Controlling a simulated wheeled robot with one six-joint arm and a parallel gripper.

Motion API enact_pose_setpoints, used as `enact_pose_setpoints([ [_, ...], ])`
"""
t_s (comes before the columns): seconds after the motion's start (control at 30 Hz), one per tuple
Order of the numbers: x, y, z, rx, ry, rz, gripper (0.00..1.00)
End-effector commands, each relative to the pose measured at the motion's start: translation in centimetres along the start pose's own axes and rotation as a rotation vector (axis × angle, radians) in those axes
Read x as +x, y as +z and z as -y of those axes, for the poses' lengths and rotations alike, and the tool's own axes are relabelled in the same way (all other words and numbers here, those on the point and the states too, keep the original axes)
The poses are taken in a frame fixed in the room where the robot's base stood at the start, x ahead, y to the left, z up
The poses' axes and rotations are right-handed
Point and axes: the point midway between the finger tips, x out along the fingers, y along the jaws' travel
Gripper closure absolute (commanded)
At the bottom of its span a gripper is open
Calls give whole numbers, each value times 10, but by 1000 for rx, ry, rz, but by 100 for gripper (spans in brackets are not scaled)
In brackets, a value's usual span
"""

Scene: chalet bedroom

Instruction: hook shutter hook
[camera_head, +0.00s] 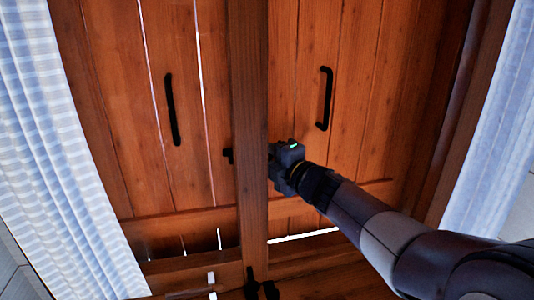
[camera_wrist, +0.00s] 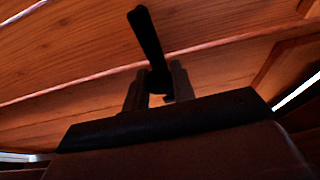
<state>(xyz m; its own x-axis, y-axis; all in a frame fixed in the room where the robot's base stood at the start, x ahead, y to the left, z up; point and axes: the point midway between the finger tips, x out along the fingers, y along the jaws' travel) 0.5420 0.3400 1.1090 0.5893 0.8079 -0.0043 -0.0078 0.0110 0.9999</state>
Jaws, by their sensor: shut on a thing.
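The wooden shutters fill the head view, with a left leaf (camera_head: 100,110) and a right leaf (camera_head: 350,100) on either side of an upright wooden post (camera_head: 250,120). My gripper (camera_head: 275,160) is at the post's right edge; its fingertips are hard to see there. In the wrist view my gripper (camera_wrist: 157,88) is shut on a black shutter hook (camera_wrist: 148,40), whose bar sticks out beyond the fingers. A small black fitting (camera_head: 228,156) shows at the post's left edge; I cannot tell whether it is part of the hook or its catch.
A black pull handle is on the left leaf (camera_head: 171,110) and another on the right leaf (camera_head: 325,98). Dark fittings (camera_head: 251,284) sit at the post's foot. Pale curtains hang at the left (camera_head: 45,150) and right (camera_head: 495,130). Bright gaps show between boards.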

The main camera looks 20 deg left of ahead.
Motion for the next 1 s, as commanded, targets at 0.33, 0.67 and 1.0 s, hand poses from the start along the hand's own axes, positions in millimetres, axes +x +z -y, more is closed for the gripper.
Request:
enact_pose_setpoints([
  [0.33, 0, 0, 1, -3, -3, 0, 73],
  [0.67, 0, 0, 1, -2, -2, 0, 55],
  [1.0, -19, 1, 0, -3, -2, 3, 55],
])
